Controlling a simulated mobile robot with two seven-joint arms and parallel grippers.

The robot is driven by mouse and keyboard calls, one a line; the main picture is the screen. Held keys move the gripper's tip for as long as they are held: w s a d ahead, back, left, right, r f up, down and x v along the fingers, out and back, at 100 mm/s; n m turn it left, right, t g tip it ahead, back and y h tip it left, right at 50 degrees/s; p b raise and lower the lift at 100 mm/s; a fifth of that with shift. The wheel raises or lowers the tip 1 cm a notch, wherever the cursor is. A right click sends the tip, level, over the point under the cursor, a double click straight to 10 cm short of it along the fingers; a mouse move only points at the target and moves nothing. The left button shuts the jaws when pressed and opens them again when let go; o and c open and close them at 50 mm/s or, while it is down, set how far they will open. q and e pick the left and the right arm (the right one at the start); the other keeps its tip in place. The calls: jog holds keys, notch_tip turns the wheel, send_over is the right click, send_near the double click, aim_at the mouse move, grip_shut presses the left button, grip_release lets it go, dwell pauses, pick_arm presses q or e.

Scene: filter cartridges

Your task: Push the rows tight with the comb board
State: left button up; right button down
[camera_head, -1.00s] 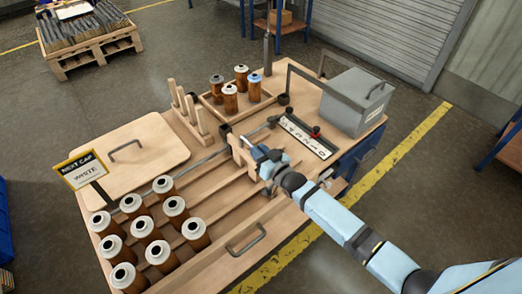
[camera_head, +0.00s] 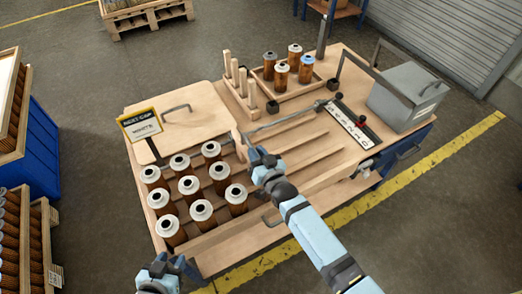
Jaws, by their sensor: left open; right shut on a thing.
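Several brown filter cartridges with white caps (camera_head: 189,186) stand upright in rows between wooden rails at the left of the bench (camera_head: 310,165). My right gripper (camera_head: 258,160) is shut on the pale wooden comb board (camera_head: 239,144), just right of the cartridges. The board is partly hidden by the gripper, and I cannot tell if it touches the nearest cartridges. My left gripper (camera_head: 165,268) is open and empty, low at the front left, in front of the bench and apart from the cartridges.
A "NEXT CAP WHITE" sign (camera_head: 140,125) stands behind the rows, beside a wooden lid (camera_head: 190,115) with a handle. A tray (camera_head: 262,77) holds several more cartridges, next to upright pegs (camera_head: 242,82). A grey box (camera_head: 405,100) and lettered strip (camera_head: 352,125) are right. The right-hand channels are empty.

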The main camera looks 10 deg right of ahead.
jog(key=c, duration=1.1)
grip_release()
jog(key=shift+d, duration=0.1)
jog(key=b+v, duration=0.1)
jog(key=v, duration=1.2)
jog(key=shift+s+d+b, duration=0.1)
jog(key=shift+s+b, duration=0.2)
jog(key=shift+s, duration=0.05)
